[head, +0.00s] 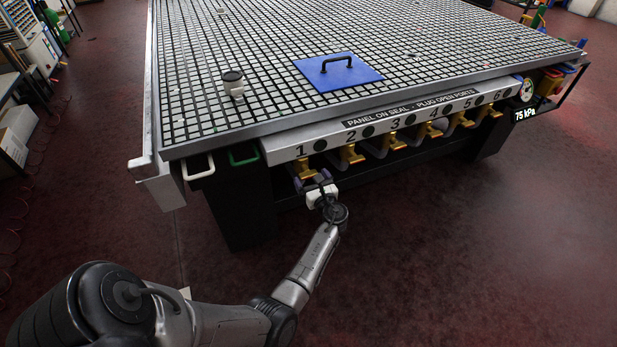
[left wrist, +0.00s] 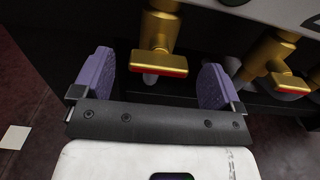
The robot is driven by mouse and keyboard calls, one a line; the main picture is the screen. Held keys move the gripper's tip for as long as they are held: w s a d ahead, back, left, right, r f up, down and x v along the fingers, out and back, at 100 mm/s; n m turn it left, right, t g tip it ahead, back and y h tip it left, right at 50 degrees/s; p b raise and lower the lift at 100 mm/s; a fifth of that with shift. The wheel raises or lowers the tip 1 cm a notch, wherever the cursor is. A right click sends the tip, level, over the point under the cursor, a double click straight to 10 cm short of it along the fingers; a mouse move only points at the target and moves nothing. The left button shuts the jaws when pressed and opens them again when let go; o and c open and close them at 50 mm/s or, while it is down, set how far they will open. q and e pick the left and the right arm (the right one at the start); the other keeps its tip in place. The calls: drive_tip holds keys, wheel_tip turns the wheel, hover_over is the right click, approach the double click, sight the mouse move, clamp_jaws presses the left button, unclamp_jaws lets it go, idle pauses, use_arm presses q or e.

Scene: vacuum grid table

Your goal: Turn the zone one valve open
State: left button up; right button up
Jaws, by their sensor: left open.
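The zone one valve (head: 303,168) is a brass-coloured valve under the label 1 on the table's front edge. My left gripper (head: 318,187) is just below and in front of this valve. In the left wrist view its two purple finger pads (left wrist: 157,70) are wide apart, with the handle showing between them and a gap on each side. I see no contact. My right gripper is not in view.
A neighbouring brass valve (left wrist: 280,78) is close on the right of the fingers. A blue panel with a black handle (head: 360,80) lies on the grid table (head: 450,50). The display (head: 526,114) reads 75 kPa.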

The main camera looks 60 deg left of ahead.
use_arm(q)
drive_tip(key=shift+w+a+b, duration=0.2)
drive_tip(key=shift+a+b, duration=0.15)
drive_tip(key=shift+a, duration=1)
drive_tip(key=c, duration=0.9)
